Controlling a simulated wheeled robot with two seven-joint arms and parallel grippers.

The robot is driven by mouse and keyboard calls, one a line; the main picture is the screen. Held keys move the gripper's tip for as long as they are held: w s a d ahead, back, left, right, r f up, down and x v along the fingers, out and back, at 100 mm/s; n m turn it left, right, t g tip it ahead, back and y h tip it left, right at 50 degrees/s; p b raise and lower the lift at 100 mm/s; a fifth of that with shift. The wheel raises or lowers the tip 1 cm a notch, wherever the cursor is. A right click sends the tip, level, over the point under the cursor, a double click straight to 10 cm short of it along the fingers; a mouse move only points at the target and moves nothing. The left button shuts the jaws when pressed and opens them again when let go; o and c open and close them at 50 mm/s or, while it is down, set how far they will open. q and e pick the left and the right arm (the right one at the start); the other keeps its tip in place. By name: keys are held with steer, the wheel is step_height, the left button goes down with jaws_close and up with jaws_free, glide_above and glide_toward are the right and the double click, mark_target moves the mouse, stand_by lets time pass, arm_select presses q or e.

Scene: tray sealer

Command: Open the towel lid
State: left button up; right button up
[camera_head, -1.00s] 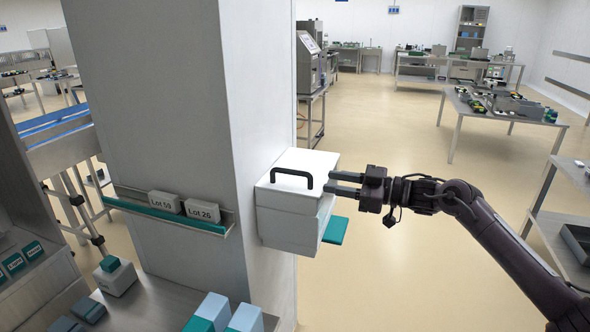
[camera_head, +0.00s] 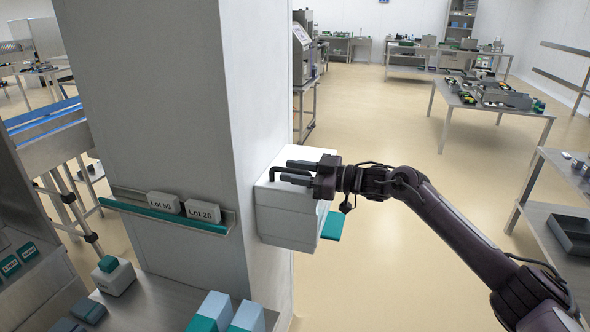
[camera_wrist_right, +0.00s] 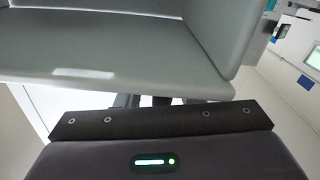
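A white towel box (camera_head: 285,222) is fixed to the side of the wide pale pillar. A dark bar handle (camera_head: 273,174) stands on the lid, partly hidden by my right gripper. My right gripper (camera_head: 284,171) is over the lid at the handle, its two fingers apart, one on the far side and one on the near side. I cannot tell whether the fingers touch the handle. A teal piece (camera_head: 332,226) sticks out below the box. My left gripper is not in view.
A teal-edged ledge (camera_head: 165,215) on the pillar holds blocks marked Lot 59 (camera_head: 163,202) and Lot 26 (camera_head: 203,211). A bench (camera_head: 150,305) with boxes stands below. Open floor (camera_head: 400,250) lies right of the box; a metal table (camera_head: 565,215) is at the right.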

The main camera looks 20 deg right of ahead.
jaws_close()
stand_by(0.3)
